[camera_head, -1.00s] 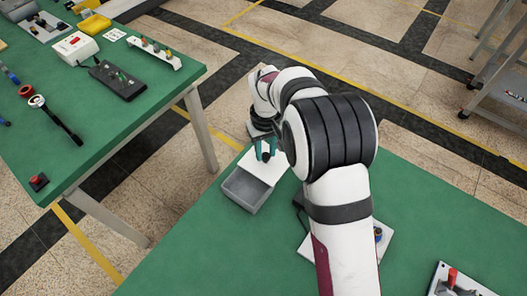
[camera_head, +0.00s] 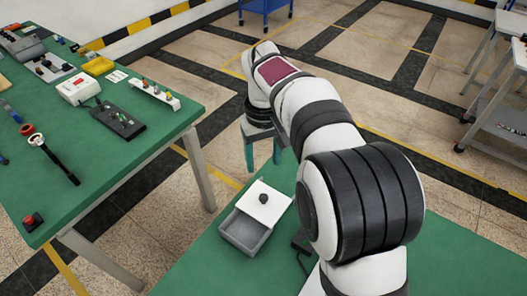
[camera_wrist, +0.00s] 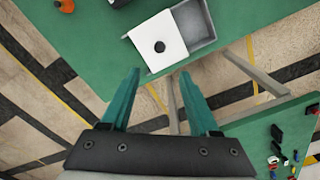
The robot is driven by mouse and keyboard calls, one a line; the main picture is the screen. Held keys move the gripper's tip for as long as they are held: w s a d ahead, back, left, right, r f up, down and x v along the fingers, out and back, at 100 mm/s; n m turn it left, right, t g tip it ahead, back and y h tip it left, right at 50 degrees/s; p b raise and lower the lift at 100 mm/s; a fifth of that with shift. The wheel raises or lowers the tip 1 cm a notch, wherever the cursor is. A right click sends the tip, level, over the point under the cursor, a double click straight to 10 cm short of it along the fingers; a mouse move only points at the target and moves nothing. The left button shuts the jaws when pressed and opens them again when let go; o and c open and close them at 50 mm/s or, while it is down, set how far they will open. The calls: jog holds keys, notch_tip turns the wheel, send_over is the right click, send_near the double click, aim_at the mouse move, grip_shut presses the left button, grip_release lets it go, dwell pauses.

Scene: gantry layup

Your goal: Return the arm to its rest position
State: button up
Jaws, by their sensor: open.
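My gripper (camera_head: 263,156) is open and empty, its two teal fingers pointing down, raised beyond the far end of the near green table. In the wrist view, the gripper (camera_wrist: 158,75) has its fingers spread apart with nothing between them. Below and in front of it is a grey box (camera_head: 243,232) with a white lid (camera_head: 276,207) partly over it and a dark round knob (camera_head: 263,198) on the lid. The wrist view also shows the lid (camera_wrist: 155,36) and the open grey part of the box (camera_wrist: 195,22). The gripper is apart from the box.
A second green table (camera_head: 75,195) on the left carries several tools and fixtures, including a black-handled tool (camera_head: 58,165) and a red button (camera_head: 32,221). A grey cart (camera_head: 500,125) stands at the right. Tiled floor lies open between them.

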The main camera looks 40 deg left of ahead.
notch_tip(320, 180, up, 2)
jog(key=shift+r, duration=0.15)
dwell(0.3)
jog(key=d+r+m, duration=0.4)
jog(key=d+m, duration=0.1)
jog(key=d, duration=0.8)
jog(key=s+d+m+y, duration=0.1)
jog(key=s+d+m, duration=0.65)
jog(key=d, duration=0.65)
jog(key=s+d+f+m, duration=0.2)
jog(key=s, duration=0.3)
jog(key=s+d+f+m, duration=0.2)
jog(key=s+f, duration=0.1)
jog(key=s, duration=0.3)
jog(key=shift+s+d+y, duration=0.25)
jog(key=shift+d+y, duration=0.1)
jog(key=shift+y, duration=0.05)
